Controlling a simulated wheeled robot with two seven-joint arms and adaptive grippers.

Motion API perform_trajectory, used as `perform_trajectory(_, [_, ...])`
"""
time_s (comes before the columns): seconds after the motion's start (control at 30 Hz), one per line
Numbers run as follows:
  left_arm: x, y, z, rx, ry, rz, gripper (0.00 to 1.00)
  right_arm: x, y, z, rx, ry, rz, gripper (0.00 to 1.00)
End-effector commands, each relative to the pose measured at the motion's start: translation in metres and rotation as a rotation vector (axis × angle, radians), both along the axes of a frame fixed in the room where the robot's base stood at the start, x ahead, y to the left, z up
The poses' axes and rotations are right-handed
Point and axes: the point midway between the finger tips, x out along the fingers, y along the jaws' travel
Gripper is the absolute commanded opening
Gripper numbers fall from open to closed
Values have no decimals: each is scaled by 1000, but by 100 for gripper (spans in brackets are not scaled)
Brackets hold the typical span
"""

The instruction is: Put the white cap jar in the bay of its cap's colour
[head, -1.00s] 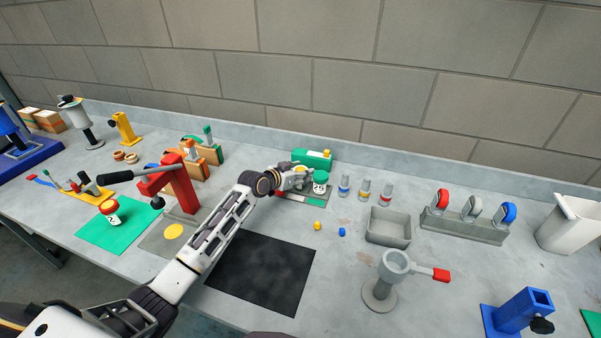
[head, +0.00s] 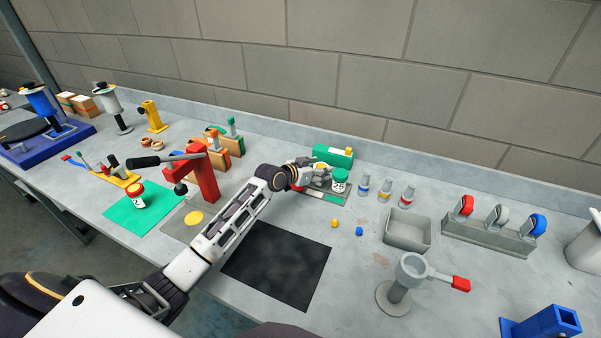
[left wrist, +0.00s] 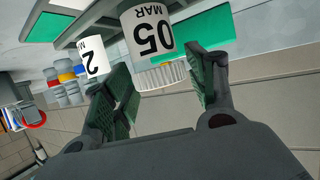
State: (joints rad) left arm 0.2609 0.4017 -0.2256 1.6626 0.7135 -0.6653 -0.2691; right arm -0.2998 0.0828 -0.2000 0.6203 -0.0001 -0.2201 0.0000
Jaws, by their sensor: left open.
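The white cap jar (left wrist: 150,28) has a label reading "05 MAR" and shows upside down in the left wrist view, its ribbed white cap (left wrist: 162,76) between my fingers. My left gripper (left wrist: 158,82) is open around the cap, with gaps visible beside it. In the head view my left gripper (head: 322,172) is at the back of the bench and hides most of this jar. My right gripper is not in view.
A green box (head: 334,156) stands behind the tray. Several small bottles (head: 386,190) stand to its right, beside a grey bin (head: 408,230). A red press (head: 205,175) and a red-capped jar (head: 137,195) on a green mat (head: 120,218) are left of my arm.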

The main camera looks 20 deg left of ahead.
Motion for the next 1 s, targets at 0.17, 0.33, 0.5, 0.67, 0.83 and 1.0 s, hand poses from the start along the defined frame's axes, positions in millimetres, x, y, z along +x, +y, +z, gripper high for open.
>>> perform_trajectory(0.17, [-14,6,6,3,-1,-1,57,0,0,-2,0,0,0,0])
perform_trajectory(0.33, [-28,13,12,3,-1,0,57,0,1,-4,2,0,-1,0])
perform_trajectory(0.5, [-42,19,18,3,-1,0,57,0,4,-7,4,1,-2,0])
perform_trajectory(0.67, [-56,26,24,3,0,0,57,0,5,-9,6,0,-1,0])
perform_trajectory(0.83, [-71,32,31,3,-1,0,57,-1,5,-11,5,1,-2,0])
perform_trajectory(1.0, [-82,37,36,2,-1,0,57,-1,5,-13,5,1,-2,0])
